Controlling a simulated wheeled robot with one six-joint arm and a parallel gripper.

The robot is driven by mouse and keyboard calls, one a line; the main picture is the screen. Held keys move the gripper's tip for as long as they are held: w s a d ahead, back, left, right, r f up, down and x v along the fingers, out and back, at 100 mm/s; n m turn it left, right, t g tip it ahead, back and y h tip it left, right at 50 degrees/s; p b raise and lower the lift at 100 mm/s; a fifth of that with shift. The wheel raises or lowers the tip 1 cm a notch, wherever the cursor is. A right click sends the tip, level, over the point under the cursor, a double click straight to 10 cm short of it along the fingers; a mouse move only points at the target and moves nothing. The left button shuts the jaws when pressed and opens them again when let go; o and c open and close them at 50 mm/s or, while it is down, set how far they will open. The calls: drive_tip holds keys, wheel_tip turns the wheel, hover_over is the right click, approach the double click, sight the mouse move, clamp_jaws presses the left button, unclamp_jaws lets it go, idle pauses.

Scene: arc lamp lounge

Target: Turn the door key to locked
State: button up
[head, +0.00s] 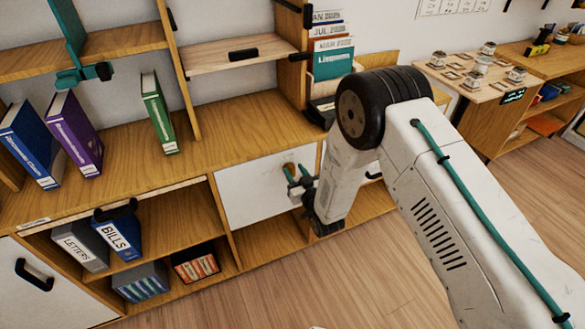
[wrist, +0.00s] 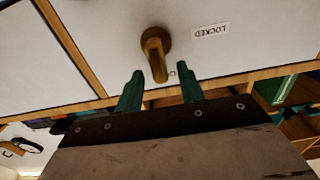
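The door key is a brass-coloured turning piece on a round base. In the wrist view the key (wrist: 154,55) stands out from a white door (wrist: 100,40), its lever pointing down in the picture. A "LOCKED" label (wrist: 210,31) is upside down, right of the key. In the head view the white door (head: 255,190) is in the low cabinet, and the key (head: 288,167) is partly hidden behind my gripper (head: 300,176). In the wrist view my gripper (wrist: 162,82) has its two teal fingers apart, with the key's end just beyond and between them. It holds nothing.
The wooden cabinet top (head: 190,150) carries blue, purple and green binders. An open shelf with binders, including a blue "BILLS" binder (head: 118,230), is left of the door. Wooden floor (head: 270,285) is clear in front. A side table (head: 465,75) stands at the right.

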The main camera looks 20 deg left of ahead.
drive_tip(key=shift+x, duration=1.35)
clamp_jaws()
